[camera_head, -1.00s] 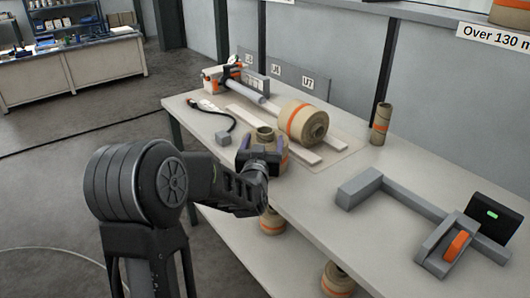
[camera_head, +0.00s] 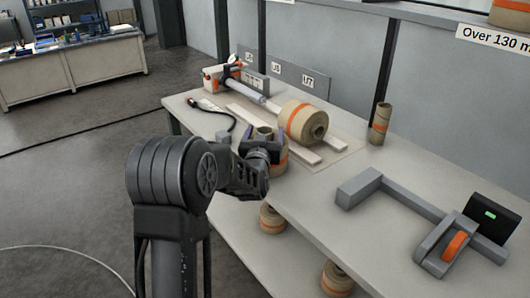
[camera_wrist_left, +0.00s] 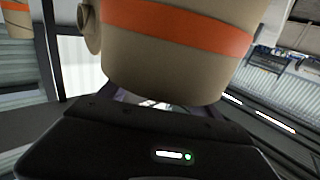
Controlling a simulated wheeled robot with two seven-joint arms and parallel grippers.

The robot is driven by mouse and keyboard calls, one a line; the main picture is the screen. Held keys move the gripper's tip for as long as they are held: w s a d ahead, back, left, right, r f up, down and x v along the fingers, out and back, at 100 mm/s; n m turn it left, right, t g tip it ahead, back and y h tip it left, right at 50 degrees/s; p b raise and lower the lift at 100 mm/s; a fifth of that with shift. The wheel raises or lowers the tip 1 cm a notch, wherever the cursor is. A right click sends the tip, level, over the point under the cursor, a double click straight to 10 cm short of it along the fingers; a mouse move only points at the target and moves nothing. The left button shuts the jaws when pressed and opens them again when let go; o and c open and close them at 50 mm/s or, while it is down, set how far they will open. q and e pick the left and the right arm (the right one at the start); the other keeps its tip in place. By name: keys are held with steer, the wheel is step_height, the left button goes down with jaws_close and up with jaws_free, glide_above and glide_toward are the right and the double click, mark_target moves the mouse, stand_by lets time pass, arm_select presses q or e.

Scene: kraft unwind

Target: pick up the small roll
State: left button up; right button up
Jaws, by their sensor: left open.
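A short upright kraft roll with an orange band (camera_head: 281,160) stands near the table's front edge, partly hidden by my left gripper. In the left wrist view the banded roll (camera_wrist_left: 180,60) fills the upper middle, right in front of the gripper body. My left gripper (camera_head: 264,134) is open at this roll, with a finger showing on either side of its top. Contact with the roll cannot be told. A bigger roll (camera_head: 296,119) lies on its side just behind. A slim upright roll (camera_head: 380,124) stands at the back edge. My right gripper is not in view.
Pale flat strips (camera_head: 308,155) lie beneath the bigger roll. A grey angled fixture (camera_head: 402,200) occupies the table's right. More rolls (camera_head: 272,219) sit on the lower shelf.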

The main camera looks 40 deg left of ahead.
arm_select(q)
jaws_close()
stand_by(0.8)
steer(key=shift+r, duration=0.2)
